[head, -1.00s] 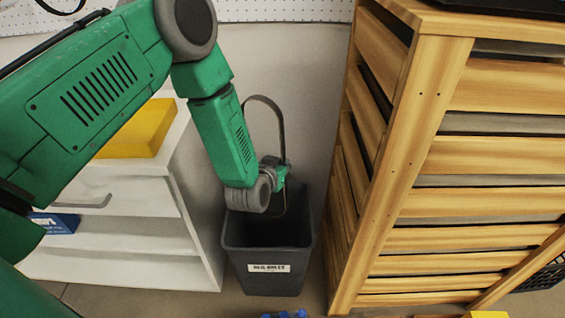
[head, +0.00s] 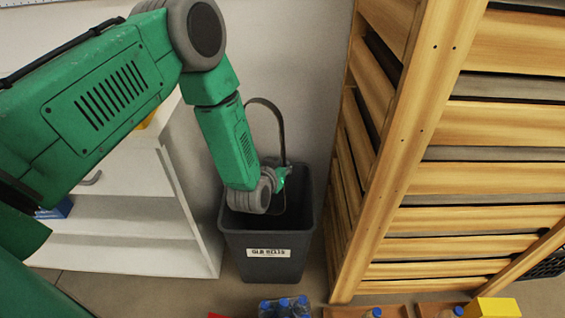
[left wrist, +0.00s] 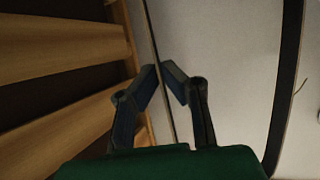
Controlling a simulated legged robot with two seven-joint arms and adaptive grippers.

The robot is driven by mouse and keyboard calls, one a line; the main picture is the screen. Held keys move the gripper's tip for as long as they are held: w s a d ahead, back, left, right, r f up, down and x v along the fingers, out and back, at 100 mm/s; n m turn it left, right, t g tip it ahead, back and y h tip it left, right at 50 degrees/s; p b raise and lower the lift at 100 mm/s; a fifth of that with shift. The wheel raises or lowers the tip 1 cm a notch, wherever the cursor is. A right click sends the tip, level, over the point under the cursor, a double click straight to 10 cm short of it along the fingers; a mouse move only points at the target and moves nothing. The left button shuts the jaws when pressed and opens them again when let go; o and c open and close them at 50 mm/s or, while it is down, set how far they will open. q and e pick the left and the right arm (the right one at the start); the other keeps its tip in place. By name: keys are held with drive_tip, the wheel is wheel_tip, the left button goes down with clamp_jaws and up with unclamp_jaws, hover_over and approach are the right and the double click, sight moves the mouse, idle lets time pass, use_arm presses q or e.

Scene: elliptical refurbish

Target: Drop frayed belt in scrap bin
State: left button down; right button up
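The frayed belt (head: 282,132) is a thin dark loop standing up above the bin, its lower part reaching in front of the dark bin opening. My left gripper (head: 283,172) is shut on one strand of it. In the left wrist view the strand (left wrist: 152,35) runs between the two fingertips (left wrist: 163,70), and another strand (left wrist: 288,80) curves down at the right. The scrap bin (head: 268,262) is a dark grey open container with a white label, directly below the gripper on the floor. My right gripper is out of view.
A slatted wooden crate or rack (head: 400,200) stands close on the right of the bin. A white shelf unit (head: 130,215) is on the left, with a pale wall (head: 310,60) behind. Blue-capped bottles (head: 285,306) and a yellow box (head: 492,308) are at the bottom edge.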

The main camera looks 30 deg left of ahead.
use_arm(q)
wheel_tip(320, 180, down, 10)
drive_tip(key=b, duration=0.6)
drive_tip(key=shift+r, duration=0.25)
drive_tip(key=c, duration=1.6)
unclamp_jaws()
drive_tip(key=shift+c, duration=0.2)
drive_tip(key=s+r+g+p, duration=0.1)
drive_tip(key=g+p, duration=0.1)
drive_tip(key=p, duration=0.1)
drive_tip(key=r+g+p, duration=0.1)
drive_tip(key=g+p, duration=0.1)
drive_tip(key=p, duration=0.1)
drive_tip(key=shift+s+d+p, duration=0.1)
drive_tip(key=shift+s+p, duration=0.2)
drive_tip(key=shift+s, duration=0.1)
